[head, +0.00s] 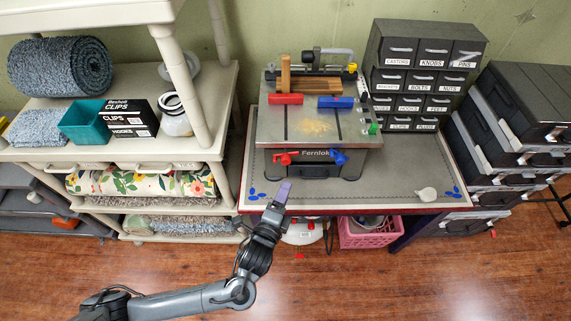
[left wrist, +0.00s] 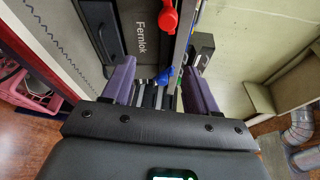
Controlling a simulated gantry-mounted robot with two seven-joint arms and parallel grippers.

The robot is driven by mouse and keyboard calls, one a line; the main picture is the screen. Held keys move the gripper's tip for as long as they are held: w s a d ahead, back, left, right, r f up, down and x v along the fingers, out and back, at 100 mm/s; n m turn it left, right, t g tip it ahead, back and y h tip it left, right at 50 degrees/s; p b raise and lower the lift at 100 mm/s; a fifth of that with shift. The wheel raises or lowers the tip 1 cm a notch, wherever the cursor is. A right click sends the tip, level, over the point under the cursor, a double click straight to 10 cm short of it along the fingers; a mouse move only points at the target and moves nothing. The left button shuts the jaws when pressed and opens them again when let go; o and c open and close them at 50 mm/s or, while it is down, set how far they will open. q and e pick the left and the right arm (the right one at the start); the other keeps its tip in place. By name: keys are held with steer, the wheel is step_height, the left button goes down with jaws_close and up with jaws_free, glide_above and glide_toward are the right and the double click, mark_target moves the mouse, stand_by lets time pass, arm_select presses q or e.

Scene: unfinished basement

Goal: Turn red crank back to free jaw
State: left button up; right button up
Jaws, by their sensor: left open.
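The red crank (head: 284,158) is on the left of the front face of the Fernlok vise bench (head: 313,153), beside a blue crank (head: 338,157). A red jaw block (head: 286,99) and a blue jaw block (head: 336,102) sit on its top, with wooden pieces (head: 318,85) behind them. My left gripper (head: 283,191) is in front of and below the red crank, apart from it. In the left wrist view the purple fingers (left wrist: 159,80) are open and empty. The red crank (left wrist: 168,18) shows beyond them, and the blue crank (left wrist: 165,75) appears between them. My right gripper is not seen.
Labelled drawers (head: 421,72) stand behind. A cream shelf (head: 110,152) is at the left. A pink crate (head: 368,232) is under the table.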

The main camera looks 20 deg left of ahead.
mark_target(285, 163)
arm_select(q)
steer(key=w+a, duration=0.1)
steer(key=w, duration=0.3)
steer(key=w+a+m, duration=0.1)
steer(key=w, duration=0.2)
steer(key=w+a+m, duration=0.1)
steer(key=w, duration=0.3)
steer(key=shift+w+a+f+t+h, duration=0.1)
steer(key=shift+w+a+t+h, duration=0.2)
steer(key=c, duration=1)
steer(key=shift+c, duration=0.2)
